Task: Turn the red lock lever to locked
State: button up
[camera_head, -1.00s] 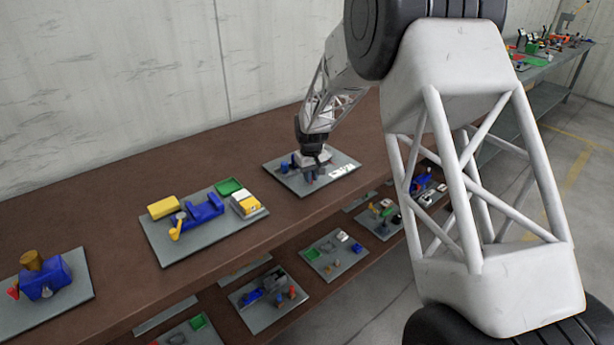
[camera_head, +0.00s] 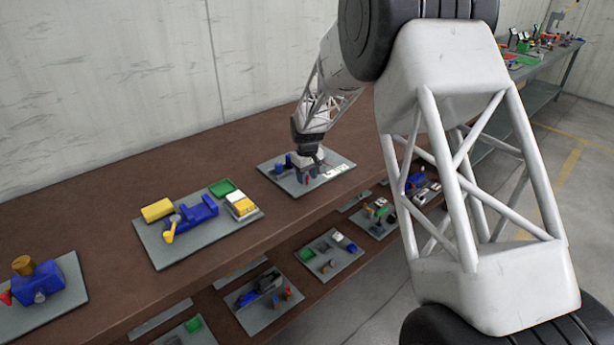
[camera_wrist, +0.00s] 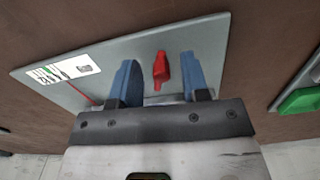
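The red lock lever (camera_wrist: 161,70) stands up from a grey plate (camera_wrist: 205,42) in the wrist view. My gripper (camera_wrist: 160,78) is open, with one blue finger on each side of the lever and a gap to both. I cannot tell how far down the fingers reach along it. In the head view, my gripper (camera_head: 308,172) is over the far grey plate (camera_head: 338,163) on the brown bench. The lever is mostly hidden there by the gripper, and its lock body cannot be made out.
A white label (camera_wrist: 62,70) lies on the plate. A green block (camera_wrist: 300,100) is on a neighbouring plate. In the head view, a plate with a blue vise-like part (camera_head: 195,212) and a plate with a blue block (camera_head: 40,283) are nearer. A lower shelf holds several more plates.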

aim_at(307, 176)
jog(key=shift+r, duration=3.9)
jog(key=shift+s+d+r, duration=0.25)
jog(key=shift+r, duration=0.1)
jog(key=s+d+r+m+t, duration=0.1)
jog(key=s+d+r+m, duration=0.1)
jog(key=s+d+r, duration=0.75)
jog(key=s+d+r+m, duration=0.2)
jog(key=s+d+r, duration=0.4)
jog(key=s, duration=0.7)
jog(key=s+d+m, duration=0.1)
jog(key=s+d, duration=0.2)
jog(key=s, duration=0.7)
jog(key=s+d+m+t, duration=0.1)
jog(key=s+d+m, duration=0.1)
jog(key=s, duration=0.8)
jog(key=s+d+m, duration=0.1)
jog(key=s+d, duration=0.4)
jog(key=s, duration=0.5)
jog(key=shift+s+f+t, duration=0.3)
jog(key=shift+s+f, duration=0.1)
